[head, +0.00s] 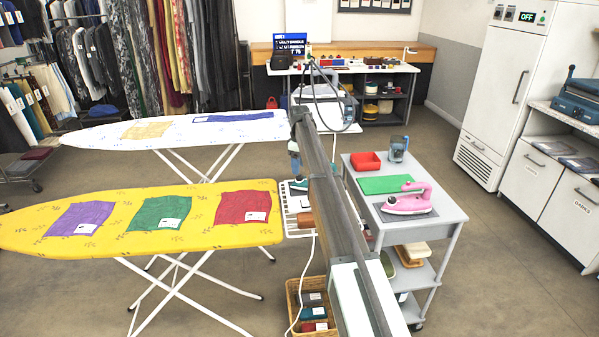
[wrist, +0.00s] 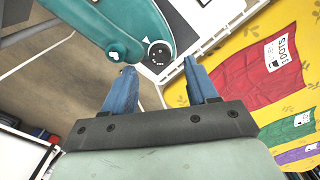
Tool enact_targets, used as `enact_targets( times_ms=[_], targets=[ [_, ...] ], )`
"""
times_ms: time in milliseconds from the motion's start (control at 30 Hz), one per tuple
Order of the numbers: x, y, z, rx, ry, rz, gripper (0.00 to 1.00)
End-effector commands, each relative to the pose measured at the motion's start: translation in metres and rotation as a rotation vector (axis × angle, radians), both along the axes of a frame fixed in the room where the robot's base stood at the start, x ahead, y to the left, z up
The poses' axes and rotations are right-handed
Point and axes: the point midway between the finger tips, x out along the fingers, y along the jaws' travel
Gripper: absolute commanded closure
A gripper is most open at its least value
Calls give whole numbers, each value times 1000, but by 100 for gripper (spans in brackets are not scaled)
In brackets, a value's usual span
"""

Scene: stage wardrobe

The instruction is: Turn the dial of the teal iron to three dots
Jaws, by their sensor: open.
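The teal iron (wrist: 140,18) fills the top of the wrist view, and its body shows at an angle. Its dark round dial (wrist: 159,54) carries small white marks, too small to tell the setting. A teal knob-like part (wrist: 115,52) juts out left of the dial. My gripper (wrist: 159,66) has its two blue fingers spread apart, with nothing between them. The fingertips are just short of the dial in the picture, one on each side; contact is not visible. In the head view, the teal iron (head: 298,184) sits partly hidden below my arm, on a white wire rack (head: 290,220).
A yellow ironing board (head: 120,240) with purple, green and red cloths lies to the left of the rack. A grey cart (head: 450,215) with a pink iron (head: 408,199), red tray and green mat stands to the right. A basket (head: 300,290) is below.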

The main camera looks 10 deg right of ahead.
Motion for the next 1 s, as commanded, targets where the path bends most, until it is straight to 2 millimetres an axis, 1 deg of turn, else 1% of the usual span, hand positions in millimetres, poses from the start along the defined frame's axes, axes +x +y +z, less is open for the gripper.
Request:
enact_targets(
  times_ms=[33,300,500,700,1000],
  targets=[
    [1,0,12,0,-1,0,42],
    [1,0,63,0,-1,0,42],
    [1,0,88,0,-1,0,42],
    [0,0,98,0,0,0,42],
    [0,0,99,0,0,0,42]
  ],
)
